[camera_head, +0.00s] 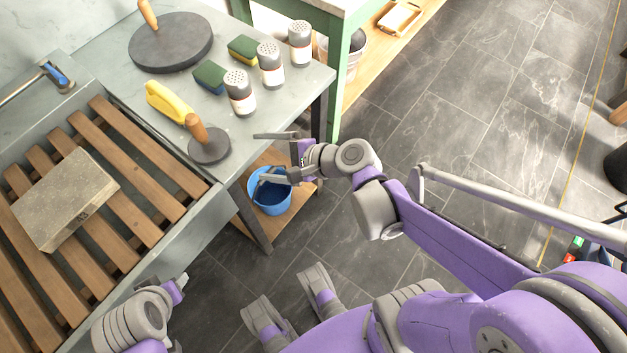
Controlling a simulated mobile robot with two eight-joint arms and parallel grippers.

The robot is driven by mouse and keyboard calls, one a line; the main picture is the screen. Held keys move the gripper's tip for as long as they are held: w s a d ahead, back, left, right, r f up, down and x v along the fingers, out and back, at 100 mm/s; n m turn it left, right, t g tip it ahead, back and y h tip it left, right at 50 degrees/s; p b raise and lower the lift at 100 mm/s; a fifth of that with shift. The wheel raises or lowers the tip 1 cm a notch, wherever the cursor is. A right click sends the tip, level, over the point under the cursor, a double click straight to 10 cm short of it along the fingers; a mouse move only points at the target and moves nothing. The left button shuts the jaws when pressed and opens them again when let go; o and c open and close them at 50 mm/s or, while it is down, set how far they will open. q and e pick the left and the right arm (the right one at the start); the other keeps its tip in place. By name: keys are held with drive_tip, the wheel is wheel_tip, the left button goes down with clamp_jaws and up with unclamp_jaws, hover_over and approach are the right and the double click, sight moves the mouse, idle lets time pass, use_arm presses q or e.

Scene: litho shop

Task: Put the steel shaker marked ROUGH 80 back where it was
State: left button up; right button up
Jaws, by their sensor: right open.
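Three steel shakers with perforated tops and pale labels stand upright on the grey bench top: a near one (240,93), a middle one (271,66) and a far one (300,44). The labels are too small to read, so I cannot tell which is ROUGH 80. My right gripper (262,157) is open and empty, its fingers pointing left near the bench's right edge, below and right of the near shaker in the picture. My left gripper (176,289) is at the lower left, apart from the shakers; its fingers do not show clearly.
Around the shakers are two green-yellow sponges (210,77) (243,49), a yellow object (168,102), a small handled disc (209,146) and a large one (171,42). A slatted rack (120,165) bears a stone slab (65,198). A blue bucket (271,198) stands below the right gripper.

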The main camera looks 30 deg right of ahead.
drive_tip(key=s+d+f+n+g+h, duration=0.2)
drive_tip(key=s+n, duration=0.4)
drive_tip(key=n, duration=0.3)
drive_tip(key=s+d+f+n+g+h, duration=0.2)
drive_tip(key=s+d+n+g+h, duration=0.1)
drive_tip(key=s+n+h, duration=0.2)
drive_tip(key=shift+s+f+n, duration=0.25)
drive_tip(key=shift+s+n, duration=0.7)
drive_tip(key=shift+n, duration=1.45)
drive_tip(key=shift+d, duration=0.1)
